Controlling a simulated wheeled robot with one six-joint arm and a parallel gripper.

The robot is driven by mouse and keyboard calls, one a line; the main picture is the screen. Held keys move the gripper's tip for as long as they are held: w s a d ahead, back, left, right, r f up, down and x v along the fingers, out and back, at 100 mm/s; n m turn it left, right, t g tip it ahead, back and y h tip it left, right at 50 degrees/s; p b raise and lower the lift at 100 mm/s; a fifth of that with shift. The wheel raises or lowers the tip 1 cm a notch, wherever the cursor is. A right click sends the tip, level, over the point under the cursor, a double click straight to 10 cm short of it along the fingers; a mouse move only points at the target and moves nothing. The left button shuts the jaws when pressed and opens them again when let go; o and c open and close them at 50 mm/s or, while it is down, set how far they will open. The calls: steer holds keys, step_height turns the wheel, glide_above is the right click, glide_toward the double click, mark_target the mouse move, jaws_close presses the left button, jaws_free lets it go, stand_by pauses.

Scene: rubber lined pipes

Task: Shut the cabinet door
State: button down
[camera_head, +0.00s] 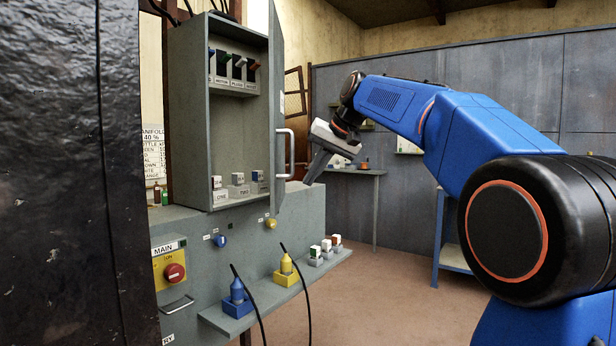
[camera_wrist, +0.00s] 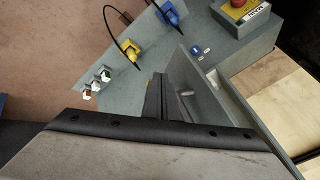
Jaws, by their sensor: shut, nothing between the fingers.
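The grey cabinet (camera_head: 190,100) stands open on the bench. Its door (camera_head: 278,85) is swung out on the right side, seen nearly edge-on, with a pale bar handle (camera_head: 287,155) on its right face. My gripper (camera_head: 308,181) points down and left, just right of the handle, with its fingers together and empty. In the wrist view my gripper's fingers (camera_wrist: 159,78) are beside the door panel (camera_wrist: 200,95), on its left. I cannot tell whether they touch the door or handle.
Inside the cabinet are a shelf of coloured switches (camera_head: 232,68) and several small blocks. Below, a bench shelf (camera_head: 225,320) carries a blue plug (camera_head: 237,296) and a yellow plug (camera_head: 286,268) with black cables. A dark pillar (camera_head: 70,170) fills the left.

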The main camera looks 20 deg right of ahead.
steer(key=shift+w+a+f, duration=1.25)
steer(key=shift+a+f, duration=0.25)
steer(key=shift+a, duration=0.05)
steer(key=shift+w+a+f, duration=1.25)
steer(key=shift+a+f, duration=0.2)
steer(key=shift+a, duration=0.1)
steer(key=shift+a, duration=0.15)
steer(key=shift+a, duration=0.2)
steer(key=w+a+m+h, duration=0.1)
steer(key=w+a+m, duration=0.2)
steer(key=a, duration=0.4)
steer(key=w+a+m+t+h, duration=0.1)
steer(key=w+a+m+h, duration=0.1)
steer(key=w+a, duration=0.4)
steer(key=a, duration=0.2)
steer(key=shift+w+a+m+h, duration=0.15)
steer(key=shift+a+m+h, duration=0.15)
steer(key=shift+m, duration=0.1)
